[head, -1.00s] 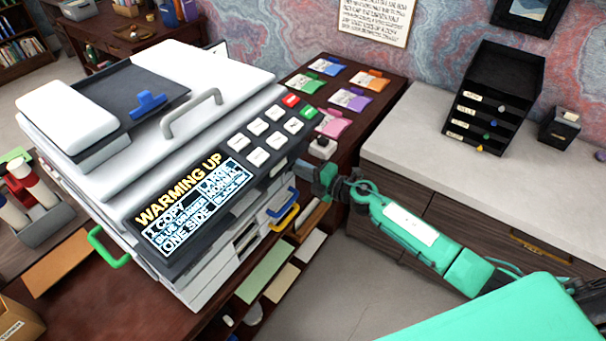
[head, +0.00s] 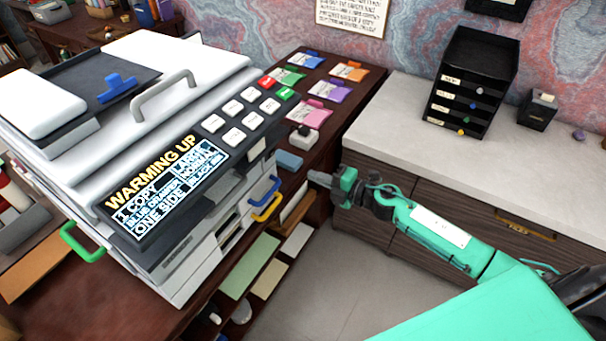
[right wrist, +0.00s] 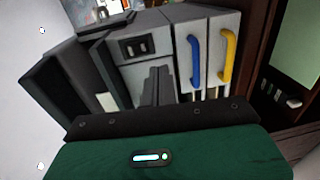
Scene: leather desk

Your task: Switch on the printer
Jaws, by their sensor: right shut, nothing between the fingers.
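The printer (head: 165,125) stands on the dark wooden desk. Its lit display (head: 165,190) reads "WARMING UP", with "1 COPY" and "ONE SIDE" among the lines below. Its panel has several white buttons, a red button (head: 267,82) and a green button (head: 286,94). In the head view my right gripper (head: 316,178) is shut and empty, to the right of the printer and apart from it. In the right wrist view the printer side shows a dark switch plate (right wrist: 134,47) beyond the fingers (right wrist: 155,87). My left gripper is not in view.
A grey-topped cabinet (head: 425,125) stands right; open floor lies between.

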